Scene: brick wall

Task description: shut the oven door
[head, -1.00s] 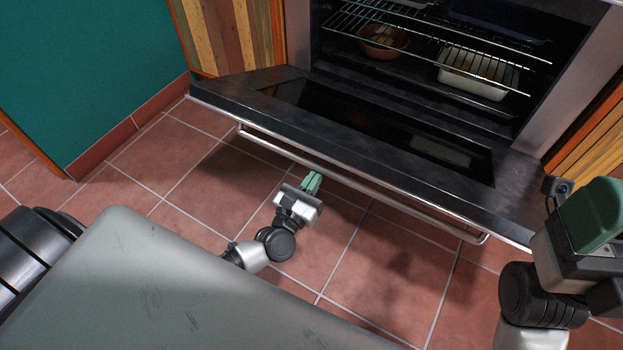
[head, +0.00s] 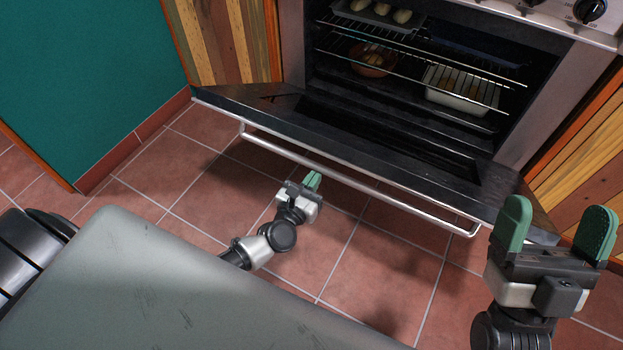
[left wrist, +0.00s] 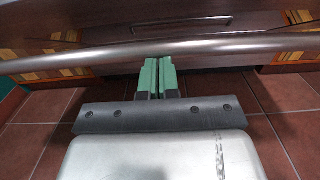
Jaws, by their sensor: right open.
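The oven door (head: 330,131) is dropped open below the oven cavity. It leans out over the floor, its dark inner face turned up and seen at a shallow angle. Its long silver handle (head: 350,178) runs along the outer edge. My left gripper (head: 313,179) is low, just under and in front of the handle. In the left wrist view its green fingers (left wrist: 157,76) are together, with the handle (left wrist: 200,48) crossing just beyond the tips; contact is unclear. My right gripper (head: 557,238) is open and empty, fingers up, near the door's right end.
Inside the oven (head: 420,60), racks hold a bowl (head: 373,62), a white dish (head: 455,98) and a tray (head: 380,18). Wood panels flank the oven. A green wall (head: 80,80) stands at left. Tiled floor (head: 370,270) in front is clear.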

